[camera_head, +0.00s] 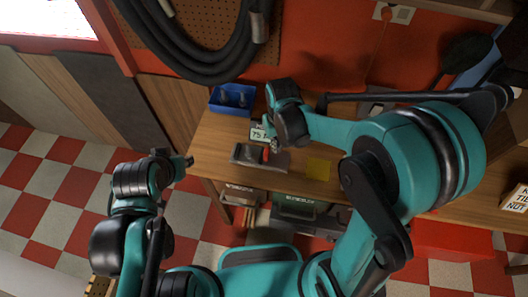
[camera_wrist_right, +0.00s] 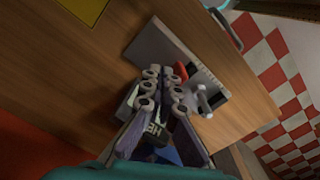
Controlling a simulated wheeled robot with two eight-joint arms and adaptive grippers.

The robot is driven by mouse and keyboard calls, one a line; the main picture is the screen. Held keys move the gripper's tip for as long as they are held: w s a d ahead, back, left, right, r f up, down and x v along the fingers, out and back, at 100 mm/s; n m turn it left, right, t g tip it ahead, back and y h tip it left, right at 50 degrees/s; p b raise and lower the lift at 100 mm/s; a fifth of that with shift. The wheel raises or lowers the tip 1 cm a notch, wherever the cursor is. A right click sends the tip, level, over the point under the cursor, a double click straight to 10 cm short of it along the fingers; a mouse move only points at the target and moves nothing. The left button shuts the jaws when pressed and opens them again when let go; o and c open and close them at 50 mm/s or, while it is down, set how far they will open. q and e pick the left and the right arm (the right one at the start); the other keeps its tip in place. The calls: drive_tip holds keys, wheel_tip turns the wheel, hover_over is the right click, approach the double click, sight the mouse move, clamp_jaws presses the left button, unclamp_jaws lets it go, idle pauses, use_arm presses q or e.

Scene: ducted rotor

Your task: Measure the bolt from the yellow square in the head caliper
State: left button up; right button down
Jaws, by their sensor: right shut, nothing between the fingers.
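My right gripper (camera_head: 272,143) is above the grey caliper block (camera_head: 278,160) on the wooden bench. In the wrist view its fingertips (camera_wrist_right: 164,82) are close together and empty, in front of the grey block (camera_wrist_right: 150,46). A red piece (camera_wrist_right: 181,71) and a pale metal T-shaped part (camera_wrist_right: 206,101) sit at the block; I cannot tell if that part is the bolt. The yellow square (camera_head: 318,168) lies right of the block and looks bare; its corner shows in the wrist view (camera_wrist_right: 84,10). My left gripper (camera_head: 187,161) is off the bench's left end, its fingers unclear.
A blue bin (camera_head: 232,99) with grey contents stands at the bench's back left. Boxes lie on the shelf below. The bench (camera_head: 212,150) is bare near its left end.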

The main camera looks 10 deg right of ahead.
sight(262, 154)
drive_tip(key=shift+f+b, duration=2.35)
drive_tip(key=shift+f, duration=0.4)
drive_tip(key=shift+w+a, duration=0.1)
drive_tip(key=shift+a, duration=0.15)
drive_tip(key=shift+w+a, duration=0.2)
drive_tip(key=shift+a, duration=0.45)
drive_tip(key=shift+w+a, duration=0.15)
drive_tip(key=shift+a, duration=0.55)
drive_tip(key=shift+w+a+b, duration=0.2)
drive_tip(key=shift+w+a, duration=0.05)
drive_tip(key=shift+a, duration=0.4)
drive_tip(key=shift+w+a+b, duration=0.2)
drive_tip(key=shift+a, duration=0.45)
drive_tip(key=shift+d, duration=0.25)
drive_tip(key=shift+s+d, duration=0.15)
drive_tip(key=shift+d, duration=0.2)
